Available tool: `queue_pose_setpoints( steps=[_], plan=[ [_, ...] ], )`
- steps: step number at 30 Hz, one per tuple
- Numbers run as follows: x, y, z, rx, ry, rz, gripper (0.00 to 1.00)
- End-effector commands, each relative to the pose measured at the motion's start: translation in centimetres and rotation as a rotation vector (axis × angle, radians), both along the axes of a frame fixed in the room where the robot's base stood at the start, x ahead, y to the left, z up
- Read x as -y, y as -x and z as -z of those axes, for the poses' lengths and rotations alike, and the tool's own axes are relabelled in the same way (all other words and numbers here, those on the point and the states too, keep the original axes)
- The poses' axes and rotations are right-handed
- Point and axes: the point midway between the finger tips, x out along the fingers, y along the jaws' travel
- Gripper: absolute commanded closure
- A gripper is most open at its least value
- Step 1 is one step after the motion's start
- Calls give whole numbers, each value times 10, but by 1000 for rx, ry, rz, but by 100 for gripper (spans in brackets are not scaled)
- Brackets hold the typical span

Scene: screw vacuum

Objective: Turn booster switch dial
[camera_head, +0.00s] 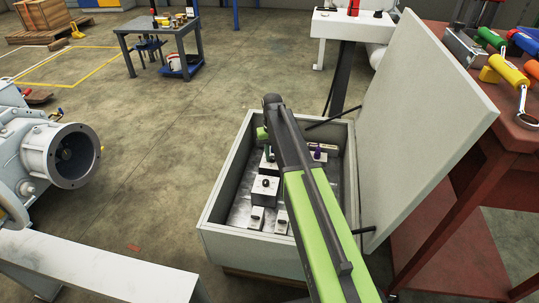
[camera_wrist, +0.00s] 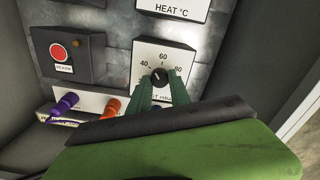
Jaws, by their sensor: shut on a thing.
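A black round dial (camera_wrist: 160,76) sits on a white plate marked 40, 60 and 80 in the wrist view. The plate's lower label is partly hidden, so I cannot read which switch it is. My gripper (camera_wrist: 161,88) has its two green fingers on either side of the dial, shut on it. In the head view my arm reaches into an open grey control box (camera_head: 228,188), and the dial there is hidden behind the gripper and arm.
A red button (camera_wrist: 59,52) is left of the dial, with purple (camera_wrist: 65,104) and orange (camera_wrist: 109,108) connectors below it. The box's raised lid (camera_head: 425,110) stands right of my arm. A red workbench (camera_head: 480,120) with tools is beyond it.

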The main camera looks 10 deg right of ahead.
Motion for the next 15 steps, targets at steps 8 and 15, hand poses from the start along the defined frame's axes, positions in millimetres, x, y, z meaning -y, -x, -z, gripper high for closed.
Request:
queue_pose_setpoints(
  steps=[8,15],
  plan=[
    [-3,-3,0,10,-6,-211,100],
    [-2,-3,0,10,-5,-325,100]
  ],
)
